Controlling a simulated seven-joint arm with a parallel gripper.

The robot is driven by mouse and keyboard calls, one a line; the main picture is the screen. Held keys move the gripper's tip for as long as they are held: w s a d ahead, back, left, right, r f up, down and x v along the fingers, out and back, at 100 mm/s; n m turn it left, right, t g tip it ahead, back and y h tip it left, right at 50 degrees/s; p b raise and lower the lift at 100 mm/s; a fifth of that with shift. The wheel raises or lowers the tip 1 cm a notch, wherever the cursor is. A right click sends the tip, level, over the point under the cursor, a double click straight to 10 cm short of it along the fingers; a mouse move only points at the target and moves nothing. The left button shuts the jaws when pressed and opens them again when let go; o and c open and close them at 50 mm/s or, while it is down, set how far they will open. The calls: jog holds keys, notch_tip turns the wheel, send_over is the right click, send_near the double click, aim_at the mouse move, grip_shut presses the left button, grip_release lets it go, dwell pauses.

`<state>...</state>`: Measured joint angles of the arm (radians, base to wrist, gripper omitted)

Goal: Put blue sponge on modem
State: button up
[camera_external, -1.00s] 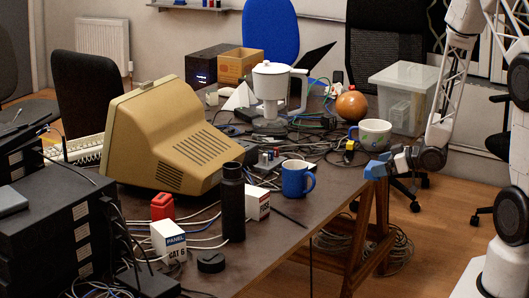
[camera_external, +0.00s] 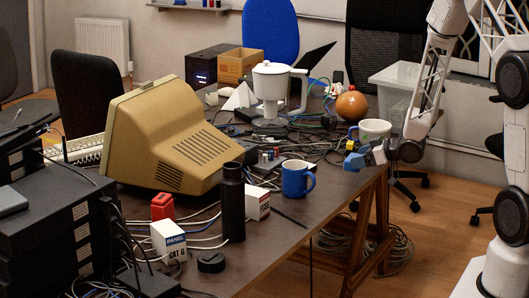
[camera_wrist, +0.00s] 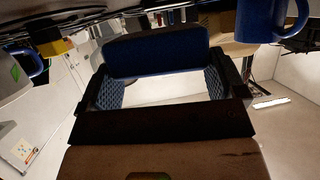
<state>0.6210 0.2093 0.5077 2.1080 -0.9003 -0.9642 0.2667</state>
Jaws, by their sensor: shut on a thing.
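My gripper (camera_external: 362,157) is shut on the blue sponge (camera_external: 354,161) and holds it above the table's right edge, near the white mug. In the wrist view the dark blue sponge (camera_wrist: 155,48) sits across the far end of my gripper (camera_wrist: 165,85), between the two patterned finger pads. I cannot tell for certain which device is the modem. A small grey device with coloured plugs (camera_external: 268,160) lies among the cables mid-table, and a black box with blue lights (camera_external: 205,66) stands at the back.
The blue mug (camera_external: 297,179) and white mug (camera_external: 375,131) stand near the sponge. An orange ball (camera_external: 351,105), white jug (camera_external: 272,85), tangled cables (camera_external: 320,145) and a beige monitor (camera_external: 165,140) crowd the table. Its front right part (camera_external: 325,190) is fairly clear.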

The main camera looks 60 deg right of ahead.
aim_at(351, 153)
jog(key=shift+w+d+f, duration=0.1)
jog(key=shift+w+d, duration=0.2)
jog(key=shift+w, duration=0.35)
jog(key=shift+w+d+f, duration=0.1)
jog(key=shift+w+d, duration=0.25)
jog(key=shift+w, duration=0.3)
jog(key=shift+w+d, duration=0.3)
jog(key=shift+w, duration=0.35)
jog(key=shift+w, duration=0.1)
jog(key=shift+w+d+f, duration=0.1)
jog(key=shift+w+d, duration=0.2)
jog(key=shift+w, duration=0.3)
jog(key=shift+w+f, duration=0.1)
jog(key=shift+f, duration=1.45)
jog(key=shift+f, duration=0.15)
jog(key=o, duration=0.6)
jog(key=shift+v, duration=3.95)
